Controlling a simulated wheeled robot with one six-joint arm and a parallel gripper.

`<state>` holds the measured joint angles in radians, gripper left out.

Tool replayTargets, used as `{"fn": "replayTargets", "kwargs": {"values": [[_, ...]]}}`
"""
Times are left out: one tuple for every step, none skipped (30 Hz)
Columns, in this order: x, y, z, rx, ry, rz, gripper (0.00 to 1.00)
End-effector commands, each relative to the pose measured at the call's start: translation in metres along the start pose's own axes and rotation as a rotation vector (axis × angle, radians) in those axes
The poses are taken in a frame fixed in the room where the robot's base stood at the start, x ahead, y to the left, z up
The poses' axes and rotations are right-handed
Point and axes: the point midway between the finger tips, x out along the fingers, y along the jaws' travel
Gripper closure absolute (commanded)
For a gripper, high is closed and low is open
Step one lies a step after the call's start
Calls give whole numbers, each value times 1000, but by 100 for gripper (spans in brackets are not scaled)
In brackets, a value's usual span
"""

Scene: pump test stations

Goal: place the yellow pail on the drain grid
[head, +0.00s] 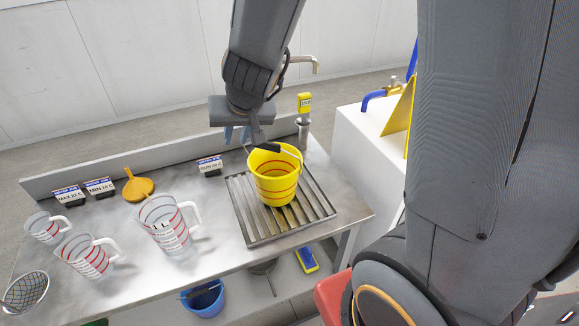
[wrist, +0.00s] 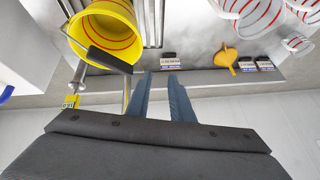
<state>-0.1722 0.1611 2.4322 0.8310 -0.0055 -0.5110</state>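The yellow pail (head: 277,185) with red bands stands upright on the drain grid (head: 241,207), a slatted metal grid at the right end of the steel bench. The pail's handle has a black grip. My gripper (head: 238,134) is above the bench's back edge, behind and left of the pail. Its two blue fingers are apart with nothing between them. In the wrist view the pail (wrist: 86,28) is at upper left, its black grip to the left of my gripper (wrist: 160,78) and clear of the fingers. The grid (wrist: 150,22) shows partly beside the pail there.
Several clear measuring jugs (head: 166,230) and an orange funnel (head: 138,187) stand left on the bench. Small label signs (head: 210,166) stand near the back. A tap (head: 303,63) and yellow gauge (head: 304,103) are behind the grid. A blue bucket (head: 204,300) is below.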

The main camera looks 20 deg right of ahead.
Motion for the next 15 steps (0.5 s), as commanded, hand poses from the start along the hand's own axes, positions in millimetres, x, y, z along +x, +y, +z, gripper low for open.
{"fn": "replayTargets", "kwargs": {"values": [[-7,8,11,-20,-35,-11,80],[-11,12,18,-33,-60,-18,80],[-17,19,30,-51,-99,-20,80],[-21,25,39,-62,-127,-18,80],[-25,32,47,-75,-156,-12,80],[-31,41,59,-89,-194,-1,80],[-36,49,67,-97,-220,10,80],[-40,56,74,-105,-244,22,80],[-45,65,83,-116,-273,39,80],[-48,72,88,-122,-292,52,80],[-52,78,94,-127,-310,64,80],[-55,85,99,-135,-328,80,80],[-58,89,102,-139,-340,90,80],[-60,93,105,-143,-348,98,80],[-61,95,108,-145,-358,107,80]]}}
